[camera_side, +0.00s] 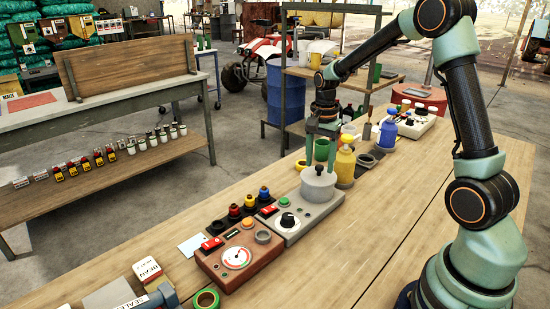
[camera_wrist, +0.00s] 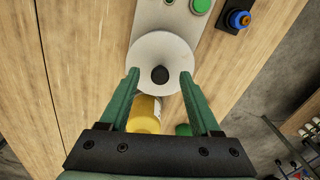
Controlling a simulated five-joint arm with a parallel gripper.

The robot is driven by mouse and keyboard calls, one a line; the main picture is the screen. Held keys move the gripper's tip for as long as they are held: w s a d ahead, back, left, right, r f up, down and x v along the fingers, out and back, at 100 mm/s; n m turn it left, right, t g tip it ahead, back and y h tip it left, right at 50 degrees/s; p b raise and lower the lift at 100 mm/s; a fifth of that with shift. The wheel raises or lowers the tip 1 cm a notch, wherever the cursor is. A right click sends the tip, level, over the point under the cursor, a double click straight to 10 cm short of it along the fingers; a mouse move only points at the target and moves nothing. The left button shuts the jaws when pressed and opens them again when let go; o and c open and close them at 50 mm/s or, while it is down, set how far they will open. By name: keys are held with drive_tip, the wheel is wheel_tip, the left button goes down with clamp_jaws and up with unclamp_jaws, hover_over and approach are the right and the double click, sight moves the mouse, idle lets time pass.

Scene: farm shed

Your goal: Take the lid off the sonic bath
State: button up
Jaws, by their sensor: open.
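The sonic bath appears to be the grey box (camera_side: 300,222) with a black dial, a red switch and a green button. A round pale lid (camera_side: 318,186) covers the pot at its far end. In the wrist view the lid (camera_wrist: 160,47) is seen from above, with a black knob (camera_wrist: 160,75) at its middle. My gripper (camera_side: 320,158) points down over the lid. In the wrist view its green fingers (camera_wrist: 160,73) are open, one on each side of the knob, with visible gaps between. I cannot tell how far the tips are above the lid.
The wooden bench (camera_side: 370,215) is clear at the right.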

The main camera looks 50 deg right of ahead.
drive_tip(key=shift+f, duration=0.3)
clamp_jaws()
drive_tip(key=shift+r, duration=0.1)
